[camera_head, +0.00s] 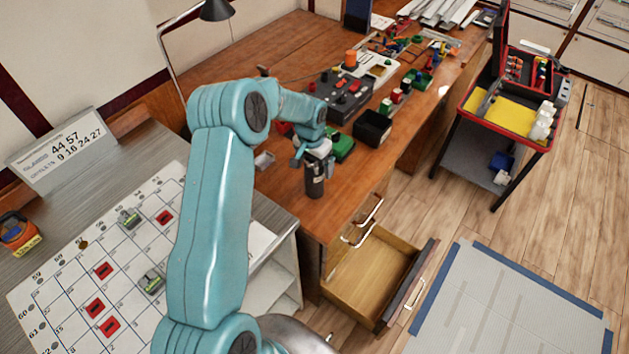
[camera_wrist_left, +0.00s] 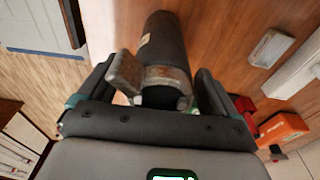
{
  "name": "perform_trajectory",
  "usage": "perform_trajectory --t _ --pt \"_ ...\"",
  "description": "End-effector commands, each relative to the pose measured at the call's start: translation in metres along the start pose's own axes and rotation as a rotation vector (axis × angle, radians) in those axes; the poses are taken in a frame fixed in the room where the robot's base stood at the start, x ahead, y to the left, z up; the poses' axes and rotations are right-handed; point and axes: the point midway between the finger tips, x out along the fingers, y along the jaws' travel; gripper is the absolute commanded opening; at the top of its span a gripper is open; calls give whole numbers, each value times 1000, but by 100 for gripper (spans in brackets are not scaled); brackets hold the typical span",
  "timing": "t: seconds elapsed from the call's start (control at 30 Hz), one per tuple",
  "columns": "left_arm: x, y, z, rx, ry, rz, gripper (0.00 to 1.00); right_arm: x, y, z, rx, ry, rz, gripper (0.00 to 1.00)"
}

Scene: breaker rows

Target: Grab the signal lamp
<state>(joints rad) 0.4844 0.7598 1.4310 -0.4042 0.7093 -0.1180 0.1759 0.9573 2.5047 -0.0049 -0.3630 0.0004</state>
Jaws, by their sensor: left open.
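A dark grey cylinder (camera_head: 314,180), which I take to be the signal lamp, stands upright near the front edge of the wooden desk. My left gripper (camera_head: 316,152) is right above it, pointing down. In the left wrist view the dark cylinder (camera_wrist_left: 163,50) lies between the spread fingers of my left gripper (camera_wrist_left: 152,88), with a grey bracket-like part and a paler band near its close end. The jaws are open; I cannot tell whether either finger touches it. My right gripper is not in view.
A black open box (camera_head: 372,129), a green block (camera_head: 341,147) and a control box with red buttons (camera_head: 345,95) stand behind the cylinder. An open drawer (camera_head: 370,275) juts out below the desk. A marked board (camera_head: 70,290) lies at left; a tool cart (camera_head: 505,110) stands at right.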

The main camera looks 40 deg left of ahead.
Motion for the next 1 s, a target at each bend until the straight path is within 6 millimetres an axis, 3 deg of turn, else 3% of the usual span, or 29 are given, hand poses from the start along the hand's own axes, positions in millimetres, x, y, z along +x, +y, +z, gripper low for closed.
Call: perform_trajectory --t 0.1,0.3,0.4,0.77,1.0 --pt "0 0 0 0 1 0 92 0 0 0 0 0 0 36" --pt "0 0 0 0 1 0 27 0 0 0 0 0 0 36" --pt "0 0 0 0 1 0 0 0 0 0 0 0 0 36" --pt "-4 0 -2 0 4 -1 0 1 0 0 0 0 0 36" --pt "-34 0 -6 1 9 -2 0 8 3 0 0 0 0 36"
